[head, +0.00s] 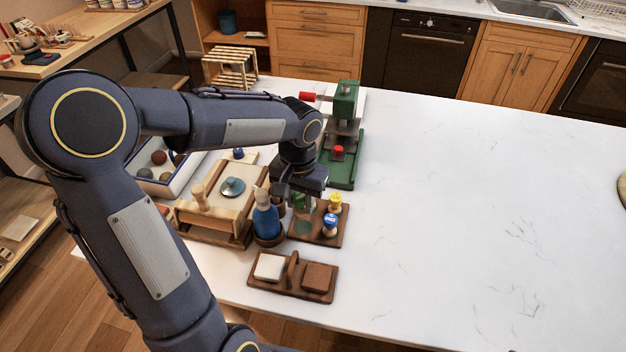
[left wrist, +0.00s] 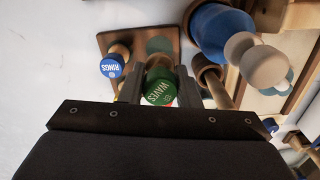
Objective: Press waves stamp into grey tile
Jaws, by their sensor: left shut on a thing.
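The waves stamp (head: 299,202) has a green knob; its top, lettered WAVES, shows in the left wrist view (left wrist: 159,92). My left gripper (head: 301,196) is shut on this stamp, one finger on each side of the knob. The stamp is over or at the wooden stamp board (head: 334,239); I cannot tell whether it is lifted clear. A tile tray (head: 263,286) at the front holds a pale, off-white tile (head: 269,266) on the left and a brown tile (head: 318,277) on the right. No clearly grey tile stands out. My right gripper is not in view.
Blue rings stamp (head: 330,222) and yellow stamp (head: 335,203) stand on the board. A blue bottle-like thing (head: 265,220) is close left of the gripper. A green press (head: 346,130) stands behind. The white table (head: 470,220) is clear on the right.

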